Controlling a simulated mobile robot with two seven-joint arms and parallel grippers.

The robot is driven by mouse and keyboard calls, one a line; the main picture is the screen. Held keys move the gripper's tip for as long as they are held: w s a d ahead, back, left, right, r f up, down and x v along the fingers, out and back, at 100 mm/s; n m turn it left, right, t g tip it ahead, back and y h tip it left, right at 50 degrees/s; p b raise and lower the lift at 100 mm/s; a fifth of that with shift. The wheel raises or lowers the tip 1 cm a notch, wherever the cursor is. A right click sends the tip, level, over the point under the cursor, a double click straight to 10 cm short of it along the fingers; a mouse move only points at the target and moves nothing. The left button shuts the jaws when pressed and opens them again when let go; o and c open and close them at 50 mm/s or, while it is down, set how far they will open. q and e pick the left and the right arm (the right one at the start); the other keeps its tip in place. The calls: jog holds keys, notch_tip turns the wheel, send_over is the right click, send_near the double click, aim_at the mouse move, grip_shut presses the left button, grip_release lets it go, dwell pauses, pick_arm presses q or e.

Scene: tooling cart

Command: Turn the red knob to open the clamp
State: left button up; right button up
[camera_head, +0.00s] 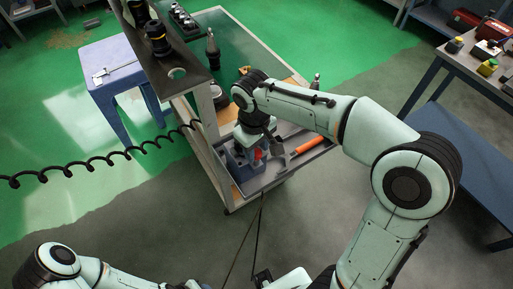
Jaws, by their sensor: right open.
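The red knob (258,154) shows as a small red spot on the blue-grey clamp (241,167), which sits at the near left corner of the cart's tray. My right arm reaches over the cart from the right, and my right gripper (270,149) is pointed down right beside the knob. It is open. I cannot tell whether its fingers touch the knob, and the arm hides part of the clamp. My left arm shows at the bottom left, away from the cart; its gripper is not clearly visible.
An orange-handled tool (309,145) lies in the tray to the right of the clamp. The cart's dark upper shelf (180,73) holds black tool holders. A blue stool (112,73) stands left, a workbench (445,62) right. A coiled black cable (95,160) hangs across the left.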

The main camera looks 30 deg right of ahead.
pick_arm(q)
jog(key=w+r+p, duration=0.2)
jog(key=shift+w+r, duration=0.15)
jog(key=shift+r, duration=0.25)
pick_arm(e)
notch_tip(320, 180, up, 12)
jog(key=shift+a+r, duration=0.15)
jog(key=shift+a, duration=0.15)
jog(key=shift+s, duration=0.1)
